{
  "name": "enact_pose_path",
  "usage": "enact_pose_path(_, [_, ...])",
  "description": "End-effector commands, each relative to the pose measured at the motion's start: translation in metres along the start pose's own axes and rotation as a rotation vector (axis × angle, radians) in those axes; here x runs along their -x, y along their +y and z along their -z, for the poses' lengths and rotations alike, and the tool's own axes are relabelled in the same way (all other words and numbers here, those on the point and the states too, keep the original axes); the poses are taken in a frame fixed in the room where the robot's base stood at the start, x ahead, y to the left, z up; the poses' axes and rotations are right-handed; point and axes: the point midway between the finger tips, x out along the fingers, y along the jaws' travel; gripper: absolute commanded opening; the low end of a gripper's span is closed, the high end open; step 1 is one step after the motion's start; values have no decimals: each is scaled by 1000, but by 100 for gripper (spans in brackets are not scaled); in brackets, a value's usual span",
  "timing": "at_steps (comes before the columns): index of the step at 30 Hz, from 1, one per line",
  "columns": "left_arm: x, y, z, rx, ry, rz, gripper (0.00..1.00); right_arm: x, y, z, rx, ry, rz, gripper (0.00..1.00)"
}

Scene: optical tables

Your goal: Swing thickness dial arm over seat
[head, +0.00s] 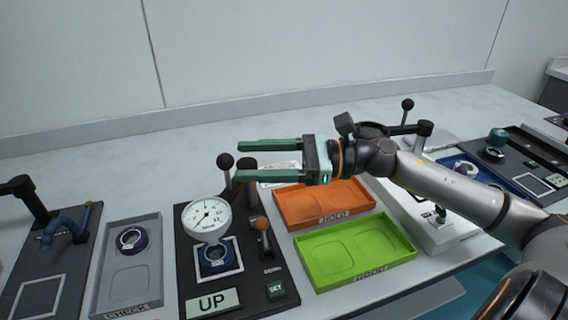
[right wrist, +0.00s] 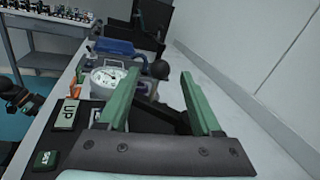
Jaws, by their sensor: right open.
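The round white thickness dial (head: 206,218) stands on a black base plate (head: 192,273) in the head view. A black ball knob (head: 225,161) rises on a stem behind the dial. The seat (head: 217,258), a white-framed square with a dark blue ring on it, lies just in front of and below the dial. My right gripper (head: 240,160) is open and empty, its green fingers pointing left, near the knob and above the back of the base. In the right wrist view the dial (right wrist: 107,78) and the knob (right wrist: 158,69) show beyond the open fingers.
An orange tray (head: 283,211) and a green tray (head: 401,257) lie right of the dial base. A grey tray (head: 104,285) with a purple ring (head: 131,238) lies left. The back of the table is clear.

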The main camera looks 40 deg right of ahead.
Motion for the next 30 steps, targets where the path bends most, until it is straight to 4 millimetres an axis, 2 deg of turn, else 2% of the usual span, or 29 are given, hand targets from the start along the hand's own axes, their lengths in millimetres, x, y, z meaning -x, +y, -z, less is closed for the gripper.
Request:
enact_pose_path(15, [-1,-2,-1,-2,3,3,50,43,0,0,-3,-2,0,66])
enact_pose_path(30, [-1,-1,1,-3,8,1,50,49,0,0,-1,0,-1,66])
